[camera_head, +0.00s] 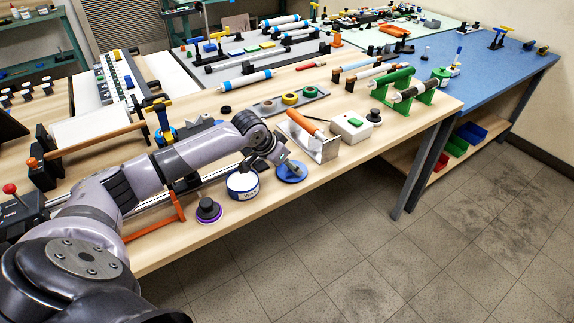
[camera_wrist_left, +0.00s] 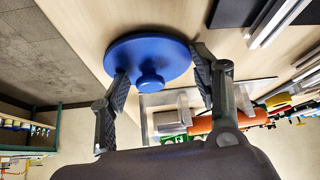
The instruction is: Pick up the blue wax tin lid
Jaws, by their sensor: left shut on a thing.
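The blue wax tin lid (camera_head: 291,174) is a round disc with a small knob, just right of the white wax tin (camera_head: 243,186) near the table's front edge. In the left wrist view the lid (camera_wrist_left: 150,52) shows its knob side, between the two fingers. My left gripper (camera_head: 285,164) is shut on the lid, with a finger at either side of its rim; the fingers also show in the left wrist view (camera_wrist_left: 163,74). I cannot tell whether the lid touches the table. My right gripper is not in view.
A metal bracket with an orange roller (camera_head: 306,124) stands just behind the lid. A white box with a green top (camera_head: 350,126) is to its right. A purple-rimmed disc (camera_head: 208,211) lies left of the tin. The wooden table's front edge (camera_head: 350,165) is close by.

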